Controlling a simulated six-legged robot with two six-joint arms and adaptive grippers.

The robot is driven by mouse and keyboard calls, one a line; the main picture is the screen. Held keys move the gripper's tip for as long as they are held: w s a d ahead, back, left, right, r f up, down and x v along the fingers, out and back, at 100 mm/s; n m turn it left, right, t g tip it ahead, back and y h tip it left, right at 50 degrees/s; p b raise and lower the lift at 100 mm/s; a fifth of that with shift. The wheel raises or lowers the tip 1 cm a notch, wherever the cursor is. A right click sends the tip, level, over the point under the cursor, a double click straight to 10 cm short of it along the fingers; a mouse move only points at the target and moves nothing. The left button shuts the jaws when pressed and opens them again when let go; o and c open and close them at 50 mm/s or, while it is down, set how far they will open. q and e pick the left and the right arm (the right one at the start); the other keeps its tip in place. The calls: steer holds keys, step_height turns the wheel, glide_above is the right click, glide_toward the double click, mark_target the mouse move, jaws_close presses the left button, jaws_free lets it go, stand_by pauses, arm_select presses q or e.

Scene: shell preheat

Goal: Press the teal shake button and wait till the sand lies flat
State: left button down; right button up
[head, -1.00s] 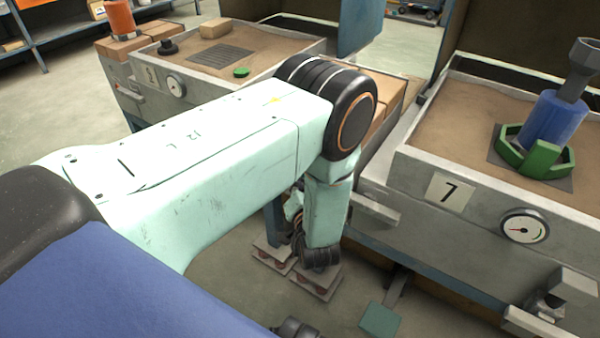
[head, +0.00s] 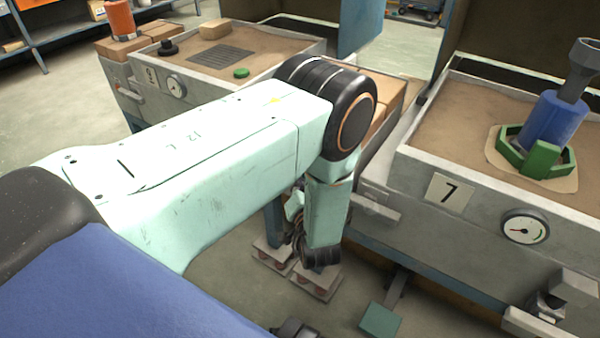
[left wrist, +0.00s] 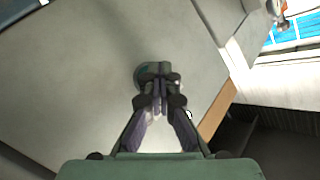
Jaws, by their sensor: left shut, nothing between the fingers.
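My left gripper (left wrist: 160,78) is shut and empty in the left wrist view. Its fingertips are at a round teal button (left wrist: 140,74) on a grey panel and cover most of it; whether they touch it or how deep it sits cannot be told. A blue cylinder with a grey top (head: 552,118) stands tilted in the holder. My right gripper is not in view.
A second sand box (head: 215,75) at the back left holds a dark grate (head: 220,53), a green disc (head: 241,73) and a tan block (head: 215,29). Gauges (head: 525,228) and handles stick out from the boxes. A teal pedal (head: 379,319) is low between them.

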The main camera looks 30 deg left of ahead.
arm_select(q)
steer(key=shift+s+p, duration=0.3)
steer(key=shift+s, duration=0.4)
steer(key=s, duration=0.1)
steer(key=s+p, duration=0.1)
steer(key=s, duration=0.1)
steer(key=s+p, duration=0.1)
steer(key=s, duration=0.1)
steer(key=shift+a, duration=0.25)
stand_by(0.6)
